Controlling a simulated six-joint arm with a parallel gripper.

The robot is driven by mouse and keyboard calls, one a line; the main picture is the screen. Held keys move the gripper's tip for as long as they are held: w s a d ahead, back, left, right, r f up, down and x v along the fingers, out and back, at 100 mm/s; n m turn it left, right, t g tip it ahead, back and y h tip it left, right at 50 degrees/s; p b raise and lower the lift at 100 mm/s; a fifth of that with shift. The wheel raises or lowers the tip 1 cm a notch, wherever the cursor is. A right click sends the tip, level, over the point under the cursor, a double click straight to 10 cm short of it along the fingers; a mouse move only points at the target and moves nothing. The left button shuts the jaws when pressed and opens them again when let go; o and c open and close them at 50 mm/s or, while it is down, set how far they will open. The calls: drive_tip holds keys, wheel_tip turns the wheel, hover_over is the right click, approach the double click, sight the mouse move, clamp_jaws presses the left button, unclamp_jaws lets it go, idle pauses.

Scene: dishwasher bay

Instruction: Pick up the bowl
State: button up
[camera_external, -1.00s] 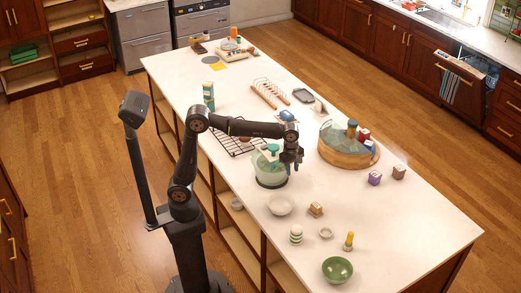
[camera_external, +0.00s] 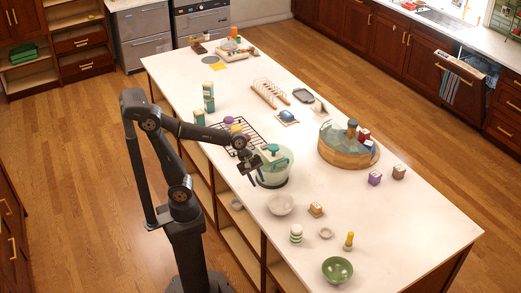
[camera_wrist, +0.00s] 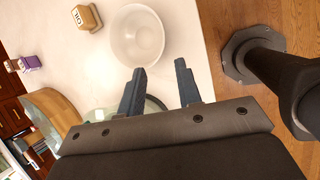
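A white bowl (camera_external: 281,204) stands upright on the counter near its left edge. It also shows in the wrist view (camera_wrist: 137,33), empty, just beyond my fingertips. A green bowl (camera_external: 337,270) sits farther toward the counter's front end. A small pale dish (camera_external: 326,232) lies between them. My gripper (camera_external: 255,180) hangs by the counter's left edge, to the left of the white bowl and apart from it. In the wrist view my gripper (camera_wrist: 161,68) has its two fingers spread with nothing between them.
A clear glass container with a green top (camera_external: 272,168) stands close beside my gripper. A wire rack (camera_external: 240,134) lies behind it. A striped jar (camera_external: 296,234), a small labelled block (camera_external: 316,209) and a yellow-topped item (camera_external: 348,241) stand near the bowls. A round wooden tub (camera_external: 345,158) is to the right.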

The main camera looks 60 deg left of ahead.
drive_tip(key=x, duration=1.6)
drive_tip(key=shift+s, duration=0.1)
clamp_jaws()
